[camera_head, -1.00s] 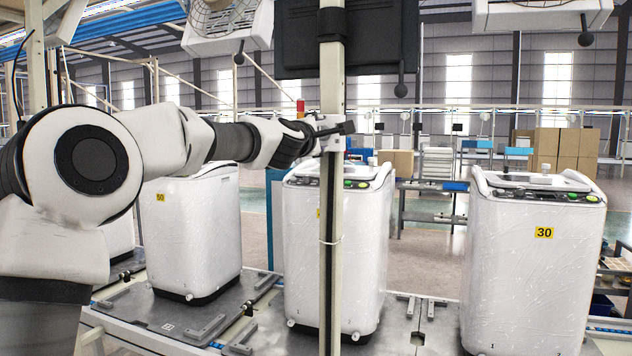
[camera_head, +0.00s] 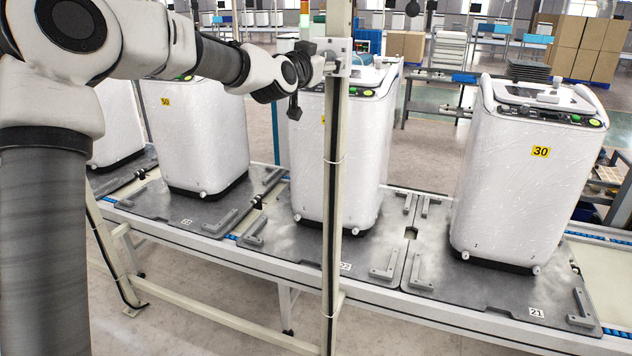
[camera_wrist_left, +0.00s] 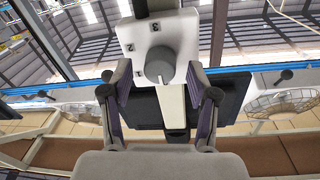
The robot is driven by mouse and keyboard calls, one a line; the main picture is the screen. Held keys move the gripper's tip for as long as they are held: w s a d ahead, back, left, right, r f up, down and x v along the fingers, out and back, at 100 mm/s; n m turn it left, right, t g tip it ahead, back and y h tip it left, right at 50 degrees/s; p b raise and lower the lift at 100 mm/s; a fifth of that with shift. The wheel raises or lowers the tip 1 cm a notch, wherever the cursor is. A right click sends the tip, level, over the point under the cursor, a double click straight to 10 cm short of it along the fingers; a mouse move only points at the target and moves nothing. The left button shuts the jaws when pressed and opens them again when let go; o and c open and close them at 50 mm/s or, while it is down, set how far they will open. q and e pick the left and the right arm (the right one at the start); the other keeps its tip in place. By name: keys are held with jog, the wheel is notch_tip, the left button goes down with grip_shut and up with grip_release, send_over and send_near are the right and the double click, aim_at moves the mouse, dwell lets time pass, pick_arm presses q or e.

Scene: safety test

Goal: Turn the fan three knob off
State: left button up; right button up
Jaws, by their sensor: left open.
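In the left wrist view a round grey knob (camera_wrist_left: 159,66) sits on a white control box (camera_wrist_left: 182,34) with the numerals 2 and 3 printed beside it. I cannot tell which setting the knob points to. My left gripper (camera_wrist_left: 160,82) is open, with one finger on each side of the knob; I cannot tell whether they touch it. In the head view the left gripper (camera_head: 308,76) is beside the small white box (camera_head: 337,72) on the upright post. The knob is not clear there. My right gripper is not in view.
The thin post (camera_head: 334,230) stands in front of the conveyor line (camera_head: 380,280). Several wrapped white washing machines (camera_head: 525,180) stand on it. Caged fans (camera_wrist_left: 284,104) and a dark panel (camera_wrist_left: 233,95) show in the left wrist view. Cardboard boxes (camera_head: 590,48) are stacked behind.

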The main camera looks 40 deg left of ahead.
pick_arm(q)
jog(key=shift+r+m+p, duration=0.4)
jog(key=shift+m+p, duration=0.3)
jog(key=shift+m, duration=0.1)
jog(key=s+d, duration=0.1)
jog(key=s, duration=0.6)
notch_tip(320, 180, down, 37)
jog(key=d+m+g+h+b, duration=0.1)
jog(key=g+b, duration=0.4)
jog(key=b, duration=0.5)
jog(key=shift+s+d+r+m+g, duration=0.2)
jog(key=shift+s+d+m+g, duration=0.1)
jog(key=shift+d+m, duration=0.45)
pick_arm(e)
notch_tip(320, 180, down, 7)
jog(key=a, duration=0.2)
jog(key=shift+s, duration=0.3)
pick_arm(q)
jog(key=shift+a, duration=0.1)
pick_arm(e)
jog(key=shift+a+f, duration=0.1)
